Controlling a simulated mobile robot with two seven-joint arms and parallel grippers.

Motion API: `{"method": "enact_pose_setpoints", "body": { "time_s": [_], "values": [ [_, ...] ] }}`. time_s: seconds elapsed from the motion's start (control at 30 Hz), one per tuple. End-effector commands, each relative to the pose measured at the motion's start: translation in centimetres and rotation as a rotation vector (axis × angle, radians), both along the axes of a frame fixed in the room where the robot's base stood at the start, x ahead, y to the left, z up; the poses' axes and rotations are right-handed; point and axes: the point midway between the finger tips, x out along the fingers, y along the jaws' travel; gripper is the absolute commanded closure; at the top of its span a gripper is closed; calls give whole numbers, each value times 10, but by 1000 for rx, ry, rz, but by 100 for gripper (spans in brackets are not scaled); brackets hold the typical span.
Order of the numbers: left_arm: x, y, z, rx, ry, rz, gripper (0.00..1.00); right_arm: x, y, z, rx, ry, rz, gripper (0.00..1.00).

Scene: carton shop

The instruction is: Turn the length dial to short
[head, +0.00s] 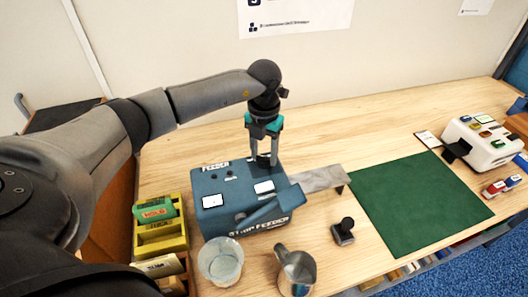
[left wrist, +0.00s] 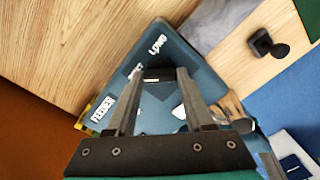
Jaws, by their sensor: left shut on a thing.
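The blue strip feeder (head: 222,222) stands on the wooden bench, with white labels on its top. My left gripper (head: 264,162) points down onto the back right part of its top. In the left wrist view, my left gripper (left wrist: 156,74) is shut on a small dark piece, the length dial (left wrist: 158,76), with one finger on each side. A "LONG" label (left wrist: 157,45) is readable beside it. Another label is partly hidden by a finger. The dial's pointing direction cannot be told. My right gripper is not in view.
A clear cup (head: 220,262) and a metal jug (head: 296,271) stand before the feeder. A yellow bin (head: 162,243) is at its left. A black-knobbed stamp (head: 343,232), a green mat (head: 420,203) and a white machine (head: 484,142) are to the right. The back bench is clear.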

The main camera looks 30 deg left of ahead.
Motion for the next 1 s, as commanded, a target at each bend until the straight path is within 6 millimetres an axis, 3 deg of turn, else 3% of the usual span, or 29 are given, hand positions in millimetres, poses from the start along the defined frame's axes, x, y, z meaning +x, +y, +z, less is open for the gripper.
{"method": "enact_pose_setpoints", "body": {
  "time_s": [0.27, 0.3, 0.53, 0.83, 1.0],
  "values": [
    [1, 1, 1, 0, -2, 6, 100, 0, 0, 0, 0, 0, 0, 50],
    [1, 1, 1, 0, -2, 6, 43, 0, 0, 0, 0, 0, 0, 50],
    [0, 0, 0, 0, -1, 3, 18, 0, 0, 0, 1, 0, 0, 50],
    [1, 0, 3, -1, -2, 2, 18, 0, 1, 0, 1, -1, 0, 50],
    [1, 0, 24, 0, -6, 1, 18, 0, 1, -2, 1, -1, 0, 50]
  ]
}}
